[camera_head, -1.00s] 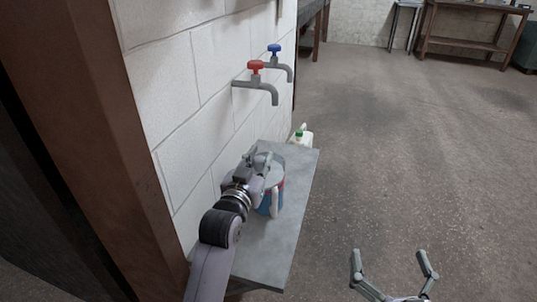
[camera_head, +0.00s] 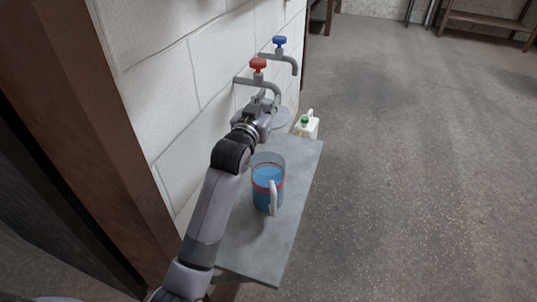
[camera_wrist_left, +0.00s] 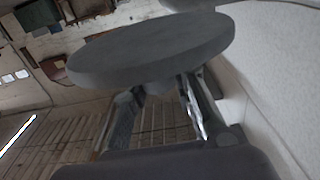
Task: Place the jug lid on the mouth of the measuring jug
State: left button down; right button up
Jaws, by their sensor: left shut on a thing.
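The measuring jug (camera_head: 267,196) stands upright on the grey shelf, clear, with blue liquid, a red band and a white handle towards me. Its mouth is open and uncovered. My left gripper (camera_head: 268,108) is beyond the jug, near the red-handled tap, shut on the jug lid (camera_head: 284,119). The lid is a round grey disc, partly hidden by the gripper in the head view. In the left wrist view the lid (camera_wrist_left: 150,50) fills the top, with the left gripper's fingers (camera_wrist_left: 165,92) at it. My right gripper is out of view.
The grey shelf (camera_head: 252,245) has bare room in front of the jug. A red-handled tap (camera_head: 258,82) and a blue-handled tap (camera_head: 284,55) stick out from the white block wall.

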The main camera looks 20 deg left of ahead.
pick_arm(q)
notch_tip(320, 180, down, 17)
jog(key=b, duration=0.4)
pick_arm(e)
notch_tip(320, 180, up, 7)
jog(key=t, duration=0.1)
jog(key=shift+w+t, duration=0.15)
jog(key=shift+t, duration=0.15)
pick_arm(q)
jog(key=shift+f, duration=0.2)
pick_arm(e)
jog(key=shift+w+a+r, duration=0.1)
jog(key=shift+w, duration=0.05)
pick_arm(q)
jog(key=c, duration=1.3)
grip_release()
jog(key=shift+c, duration=0.2)
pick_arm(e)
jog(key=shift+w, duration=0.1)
